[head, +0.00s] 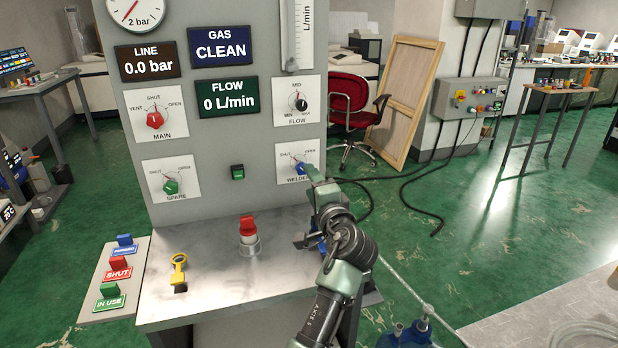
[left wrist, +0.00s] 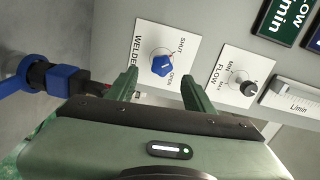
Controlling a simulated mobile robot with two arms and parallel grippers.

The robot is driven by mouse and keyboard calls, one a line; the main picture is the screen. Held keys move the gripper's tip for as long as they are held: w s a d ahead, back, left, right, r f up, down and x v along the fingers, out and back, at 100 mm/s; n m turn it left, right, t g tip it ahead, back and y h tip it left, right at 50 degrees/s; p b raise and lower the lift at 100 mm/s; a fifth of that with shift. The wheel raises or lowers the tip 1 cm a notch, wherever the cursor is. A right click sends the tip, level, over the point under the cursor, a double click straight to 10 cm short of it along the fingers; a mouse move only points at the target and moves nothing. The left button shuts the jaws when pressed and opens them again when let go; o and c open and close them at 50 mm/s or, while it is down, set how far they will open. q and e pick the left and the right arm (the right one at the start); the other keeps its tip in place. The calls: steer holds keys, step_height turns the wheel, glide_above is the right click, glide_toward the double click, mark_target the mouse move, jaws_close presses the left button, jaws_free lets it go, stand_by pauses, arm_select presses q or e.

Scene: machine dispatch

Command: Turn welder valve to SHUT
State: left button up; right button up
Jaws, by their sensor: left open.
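The WELDER valve is a blue lobed knob (head: 300,168) on a white plate at the lower right of the grey panel. In the left wrist view the knob (left wrist: 163,65) lies ahead, between the lines of the two fingers, with SHUT and OPEN printed beside it. Which mark its pointer meets is too small to tell surely. My left gripper (head: 314,178) is just in front of the plate's right side, partly covering it. Its green fingers (left wrist: 158,88) are apart and empty, and the knob appears beyond their tips. My right gripper is not in view.
The FLOW knob (head: 301,103) sits above WELDER, the red MAIN knob (head: 155,118) and green SPARE knob (head: 170,186) to the left. A red-topped button (head: 248,230) and a yellow key (head: 179,266) stand on the ledge below. A blue fitting (left wrist: 50,80) is close left of the gripper.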

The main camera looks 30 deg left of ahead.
mark_target(303, 174)
arm_select(q)
steer(key=w+a+m+p, duration=0.1)
steer(key=a+m+p, duration=0.1)
steer(key=m, duration=0.1)
steer(key=w+a+m+p, duration=0.2)
steer(key=m, duration=0.1)
steer(key=w+a+m+p, duration=0.2)
steer(key=m, duration=0.1)
steer(key=shift+m+p, duration=0.3)
steer(key=shift+p, duration=0.05)
